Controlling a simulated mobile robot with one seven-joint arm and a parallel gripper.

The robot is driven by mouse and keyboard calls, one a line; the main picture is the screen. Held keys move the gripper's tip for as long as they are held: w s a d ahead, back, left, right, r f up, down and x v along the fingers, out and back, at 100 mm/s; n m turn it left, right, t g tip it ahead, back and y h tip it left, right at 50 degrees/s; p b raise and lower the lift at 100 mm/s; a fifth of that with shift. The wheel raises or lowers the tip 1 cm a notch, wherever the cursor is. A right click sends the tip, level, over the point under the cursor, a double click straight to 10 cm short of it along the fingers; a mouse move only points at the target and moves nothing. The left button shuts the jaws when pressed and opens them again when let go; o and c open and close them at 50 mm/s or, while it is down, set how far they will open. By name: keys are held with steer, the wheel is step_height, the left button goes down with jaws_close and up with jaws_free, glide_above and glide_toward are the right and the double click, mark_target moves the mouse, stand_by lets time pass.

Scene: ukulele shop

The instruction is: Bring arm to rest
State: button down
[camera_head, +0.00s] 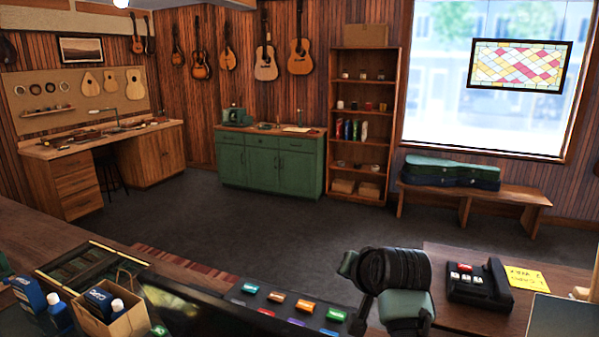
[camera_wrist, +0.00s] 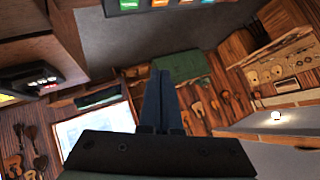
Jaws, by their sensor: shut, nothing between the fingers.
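My gripper (camera_wrist: 160,75) shows in the wrist view with its two dark blue fingers together and nothing between them. It points out over open floor, and the room appears upside down behind it. In the head view part of my arm (camera_head: 392,275), black ribbed and grey-green, rises at the lower middle, between the counter and the telephone table. My fingers cannot be made out in the head view. I see no object held.
The grey floor (camera_head: 290,225) beyond is clear, before a green cabinet (camera_head: 250,164) and bench (camera_head: 470,190).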

steer(key=w+a+r+n+t+b, duration=0.1)
steer(key=w+a+r+n+t, duration=0.15)
steer(key=a+r, duration=0.25)
steer(key=s+a+r+n+t+b, duration=0.1)
steer(key=s+a+r+t+b, duration=0.1)
steer(key=s+r+t, duration=0.3)
steer(key=s+a+r+t+b, duration=0.1)
steer(key=s+a+r, duration=0.1)
steer(key=r, duration=0.6)
steer(key=s+r+t+b, duration=0.1)
steer(key=s+r+t, duration=0.2)
steer(key=s, duration=0.4)
steer(key=s+r+t+h+b, duration=0.1)
steer(key=s+r+t, duration=0.2)
steer(key=s+r, duration=0.3)
steer(key=s+r+n+t+b, duration=0.1)
steer(key=s+r+t+b, duration=0.1)
steer(key=s+r, duration=0.3)
steer(key=s+t, duration=0.1)
steer(key=s, duration=0.3)
steer(key=shift+s+a+h, duration=0.3)
steer(key=shift+s+h, duration=0.1)
